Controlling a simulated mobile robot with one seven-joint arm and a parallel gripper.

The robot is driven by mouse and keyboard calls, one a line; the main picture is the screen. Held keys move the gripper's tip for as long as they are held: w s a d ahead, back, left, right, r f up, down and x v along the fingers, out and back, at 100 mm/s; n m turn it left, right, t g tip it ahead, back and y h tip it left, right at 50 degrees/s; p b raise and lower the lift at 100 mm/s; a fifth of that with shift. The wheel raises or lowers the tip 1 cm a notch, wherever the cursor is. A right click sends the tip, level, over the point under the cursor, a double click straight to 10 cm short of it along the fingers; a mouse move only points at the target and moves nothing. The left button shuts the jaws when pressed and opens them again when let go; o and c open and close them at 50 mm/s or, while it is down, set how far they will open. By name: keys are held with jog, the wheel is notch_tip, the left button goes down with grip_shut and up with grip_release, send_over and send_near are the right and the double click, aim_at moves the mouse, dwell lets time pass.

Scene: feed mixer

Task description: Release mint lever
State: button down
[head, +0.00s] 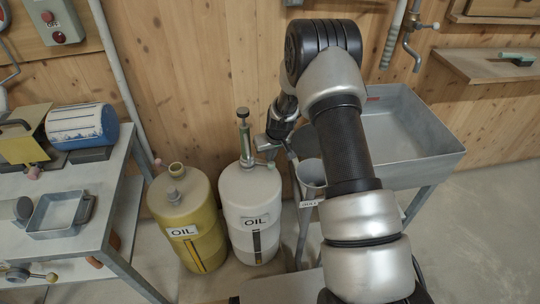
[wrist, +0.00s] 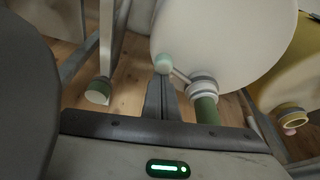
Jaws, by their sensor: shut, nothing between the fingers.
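The mint lever shows in the wrist view as a pale mint ball knob (wrist: 163,63) on a thin rod. The rod joins the collar of a green pump (wrist: 206,108) on the white oil can (wrist: 220,40). My gripper (wrist: 161,80) is shut and empty, its fingertips right at the knob. I cannot tell whether they touch it. In the head view the white oil can (head: 250,205) stands on the floor with the green pump (head: 244,135) upright on top.
A yellow oil can (head: 187,220) stands close left of the white one. A grey bench (head: 105,205) with a tray and a blue-white drum is further left. A grey bin (head: 311,172) and a metal sink (head: 425,160) are at the right. A wooden wall stands close behind.

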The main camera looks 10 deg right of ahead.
jog(key=c, duration=2.5)
grip_release()
notch_tip(320, 180, up, 9)
jog(key=p, duration=0.1)
jog(key=shift+r+p, duration=0.2)
jog(key=shift+p, duration=0.1)
jog(key=o, duration=0.4)
jog(key=shift+r, duration=0.25)
jog(key=o, duration=0.3)
jog(key=shift+w+d+r+g+b, duration=0.15)
jog(key=shift+d+g+b, duration=0.15)
jog(key=shift+b, duration=0.15)
jog(key=o, duration=0.6)
jog(key=shift+d+r+m+g+y+b, duration=0.4)
jog(key=shift+d+r+g+b, duration=0.25)
jog(key=shift+r+g+b, duration=0.3)
jog(key=shift+o, duration=0.2)
notch_tip(320, 180, up, 4)
jog(key=s+d+g+b, duration=0.1)
jog(key=s+g, duration=0.1)
jog(key=shift+y, duration=0.4)
jog(key=a+f+b, duration=0.1)
jog(key=f, duration=0.4)
jog(key=a+f+b, duration=0.1)
jog(key=f, duration=0.5)
jog(key=a+f+b, duration=0.1)
jog(key=f+b, duration=0.1)
jog(key=f, duration=0.4)
jog(key=shift+a, duration=0.15)
